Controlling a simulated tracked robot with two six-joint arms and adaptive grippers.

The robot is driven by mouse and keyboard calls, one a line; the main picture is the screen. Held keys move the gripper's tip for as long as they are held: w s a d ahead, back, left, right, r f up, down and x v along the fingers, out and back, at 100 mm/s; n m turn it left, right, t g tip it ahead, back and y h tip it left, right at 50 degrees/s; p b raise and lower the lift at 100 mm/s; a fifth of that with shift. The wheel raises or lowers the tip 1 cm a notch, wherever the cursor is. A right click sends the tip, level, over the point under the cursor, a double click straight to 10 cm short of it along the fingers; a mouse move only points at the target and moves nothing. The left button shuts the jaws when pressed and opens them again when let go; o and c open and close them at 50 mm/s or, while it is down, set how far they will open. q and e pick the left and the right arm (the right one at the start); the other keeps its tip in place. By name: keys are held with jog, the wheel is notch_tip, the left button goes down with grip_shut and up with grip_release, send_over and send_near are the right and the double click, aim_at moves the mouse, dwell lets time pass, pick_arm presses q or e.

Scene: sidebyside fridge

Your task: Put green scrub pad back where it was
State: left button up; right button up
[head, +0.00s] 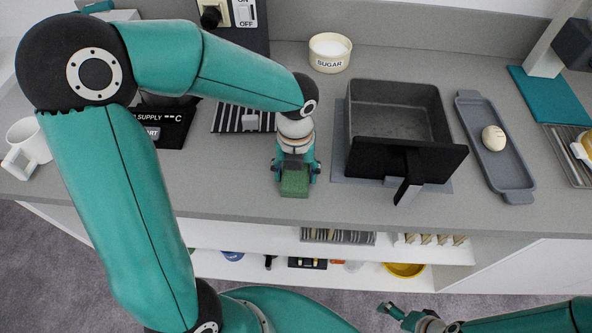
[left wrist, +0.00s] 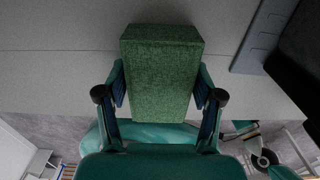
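The green scrub pad (head: 294,184) is a small green block over the grey counter, near its front edge. My left gripper (head: 297,172) reaches down over the counter with its fingers on both sides of the pad. In the left wrist view the pad (left wrist: 160,70) sits between the two fingers of the left gripper (left wrist: 161,95), which press on its sides. I cannot tell whether the pad touches the counter. My right gripper (head: 392,312) is low at the bottom of the head view, away from the counter; its finger gap is too small to judge.
A dark grey bin (head: 392,108) with a black front panel and handle stands right of the pad. A grey tray (head: 494,145) holds an egg-like object (head: 493,138). A sugar bowl (head: 330,53) stands behind. A striped mat (head: 229,118) lies left. Shelves are below the counter.

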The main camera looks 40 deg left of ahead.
pick_arm(q)
jog(key=shift+o, duration=1.1)
jog(key=shift+r, duration=0.1)
notch_tip(320, 180, up, 12)
jog(key=shift+p, duration=0.35)
jog(key=shift+s, duration=0.1)
